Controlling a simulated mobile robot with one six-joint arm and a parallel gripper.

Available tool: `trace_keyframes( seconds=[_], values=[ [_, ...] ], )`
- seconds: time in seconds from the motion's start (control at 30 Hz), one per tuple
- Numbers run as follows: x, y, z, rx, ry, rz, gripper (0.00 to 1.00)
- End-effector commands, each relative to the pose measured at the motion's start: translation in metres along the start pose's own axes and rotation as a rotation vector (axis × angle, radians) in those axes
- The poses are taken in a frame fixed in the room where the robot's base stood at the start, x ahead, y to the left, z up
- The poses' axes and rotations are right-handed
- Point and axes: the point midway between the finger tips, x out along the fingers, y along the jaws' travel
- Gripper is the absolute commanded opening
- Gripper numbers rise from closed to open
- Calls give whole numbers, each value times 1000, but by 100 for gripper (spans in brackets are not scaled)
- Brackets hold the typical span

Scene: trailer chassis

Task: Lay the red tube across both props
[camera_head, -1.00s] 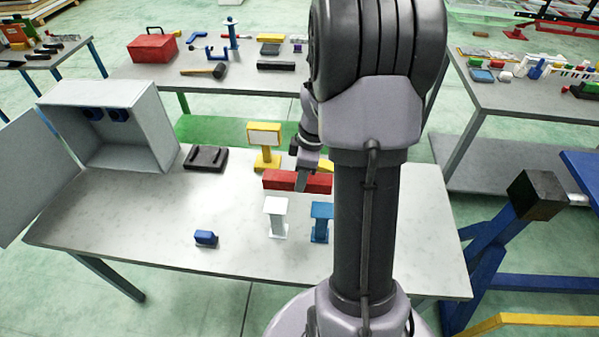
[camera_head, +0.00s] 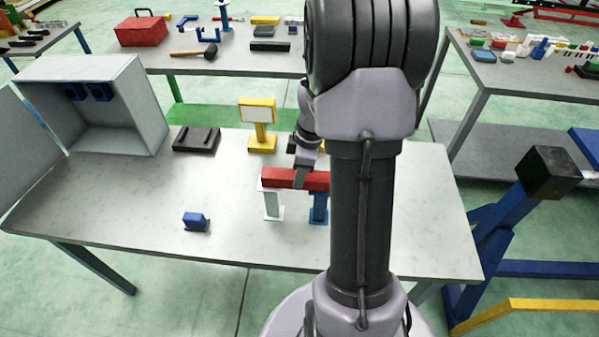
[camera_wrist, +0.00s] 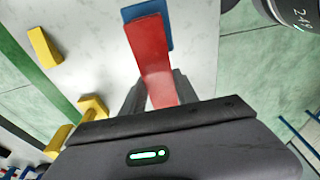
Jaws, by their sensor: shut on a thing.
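The red tube (camera_head: 283,178) lies level over the tops of the two props in the head view, its right end partly hidden behind my arm. The white prop (camera_head: 272,205) stands under its left part. The blue prop (camera_head: 319,207) stands under its right part. My gripper (camera_head: 301,180) is shut on the red tube near its middle. In the wrist view the red tube (camera_wrist: 150,62) runs away from between the fingers (camera_wrist: 158,92), and its far end overlaps the blue prop (camera_wrist: 163,20). I cannot tell whether the tube touches both tops.
A small blue block (camera_head: 196,221) lies on the table (camera_head: 130,215) at the left. A black tray (camera_head: 196,139), a yellow stand (camera_head: 260,125) and an open grey cabinet (camera_head: 95,105) stand toward the back. The table's front left is mostly clear.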

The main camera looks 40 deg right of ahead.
Motion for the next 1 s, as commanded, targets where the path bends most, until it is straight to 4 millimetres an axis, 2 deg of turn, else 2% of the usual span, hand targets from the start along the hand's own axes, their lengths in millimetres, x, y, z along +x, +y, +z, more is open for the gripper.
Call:
trace_keyframes(
  seconds=[0.37,0.4,0.5,0.73,0.83,1.0],
  values=[
    [-1,0,0,0,0,0,0],
    [-1,0,0,0,0,0,42],
    [-1,0,0,0,0,0,61],
    [-1,0,0,0,0,0,61],
    [-1,0,0,0,0,-1,81],
    [-1,0,0,0,0,-1,83]
  ],
)
